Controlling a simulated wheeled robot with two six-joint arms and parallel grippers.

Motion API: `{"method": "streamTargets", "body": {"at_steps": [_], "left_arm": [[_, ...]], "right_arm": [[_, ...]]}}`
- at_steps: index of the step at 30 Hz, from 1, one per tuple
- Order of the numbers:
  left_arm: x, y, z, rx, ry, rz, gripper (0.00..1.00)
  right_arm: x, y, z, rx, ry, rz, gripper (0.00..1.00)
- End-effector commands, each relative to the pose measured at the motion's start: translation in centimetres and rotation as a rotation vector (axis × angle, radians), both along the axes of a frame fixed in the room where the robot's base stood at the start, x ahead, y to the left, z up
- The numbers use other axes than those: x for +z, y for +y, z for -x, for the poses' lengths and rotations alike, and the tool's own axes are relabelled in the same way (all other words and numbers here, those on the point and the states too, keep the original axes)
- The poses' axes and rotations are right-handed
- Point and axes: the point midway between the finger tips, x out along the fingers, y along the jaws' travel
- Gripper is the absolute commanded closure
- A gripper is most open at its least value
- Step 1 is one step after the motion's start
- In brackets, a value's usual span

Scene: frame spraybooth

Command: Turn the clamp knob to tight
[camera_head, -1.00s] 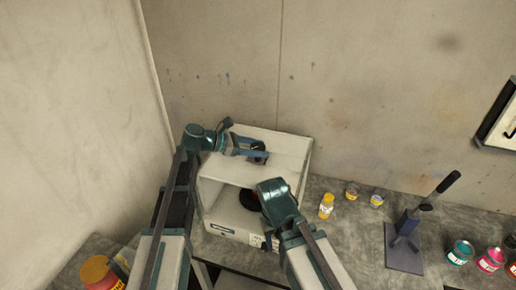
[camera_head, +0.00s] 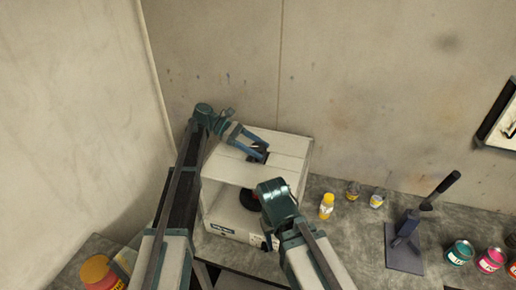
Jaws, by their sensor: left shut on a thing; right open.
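The black clamp knob (camera_head: 257,153) sits on top of the white box-shaped booth (camera_head: 286,144). My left gripper (camera_head: 256,148) reaches over the booth's top from the left, its blue fingers shut on the knob. The fingers hide part of the knob, and any marking on it is too small to read. My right gripper (camera_head: 277,199) hangs in front of the booth's open front, apart from the knob. It is open, and its fingers are mostly hidden behind its own wrist.
A dark round piece (camera_head: 248,200) is inside the booth. A lever press (camera_head: 405,240) and paint cans (camera_head: 460,253) are farther right. A wall rises behind.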

Motion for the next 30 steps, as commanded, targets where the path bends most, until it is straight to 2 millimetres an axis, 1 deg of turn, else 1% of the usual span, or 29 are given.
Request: {"method": "streamTargets", "body": {"at_steps": [14, 15, 19, 20, 30], "left_arm": [[-0.12, 0.01, 0.07, -0.013, -0.001, -0.004, 0.90], [-0.12, 0.01, 0.06, -0.013, -0.001, -0.004, 0.31], [-0.11, 0.00, 0.06, -0.013, 0.000, -0.003, 0.08], [-0.10, 0.00, 0.06, -0.013, 0.000, -0.003, 0.05], [0.03, 0.02, -0.02, -0.012, 0.000, -0.001, 0.05]], "right_arm": [[-0.04, 0.00, 0.00, 0.000, 0.000, 0.000, 0.50], [-0.04, 0.01, 0.00, 0.000, 0.000, 0.000, 0.50], [-0.03, 0.00, 0.00, 0.000, 0.000, 0.000, 0.50], [-0.03, 0.00, 0.00, 0.000, 0.000, 0.000, 0.50], [0.07, -0.01, 0.00, 0.000, 0.000, 0.000, 0.50]]}}
